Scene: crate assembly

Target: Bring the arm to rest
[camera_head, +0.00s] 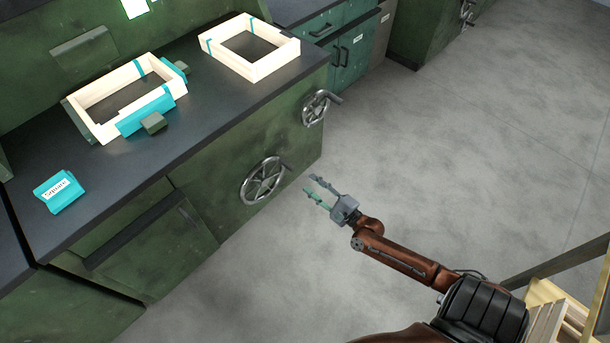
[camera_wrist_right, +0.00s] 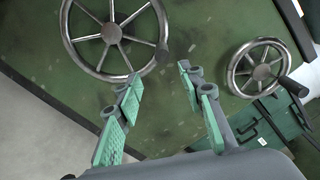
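My right gripper (camera_head: 318,192) is open and empty. It hangs over the floor in front of the green cabinet, a little right of the larger hand wheel (camera_head: 262,181). In the right wrist view its two fingers with green pads (camera_wrist_right: 158,105) are spread apart with nothing between them. The brown right arm (camera_head: 400,258) reaches in from the lower right of the head view. My left gripper does not show in either view.
Two wooden frames, one held in a teal fixture (camera_head: 147,112) and one further right (camera_head: 284,57), sit on the dark worktop (camera_head: 150,165). A teal block labelled "Square" (camera_head: 59,191) lies at the left. A smaller wheel (camera_head: 315,107) projects from the cabinet. Grey floor (camera_head: 470,130) is clear.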

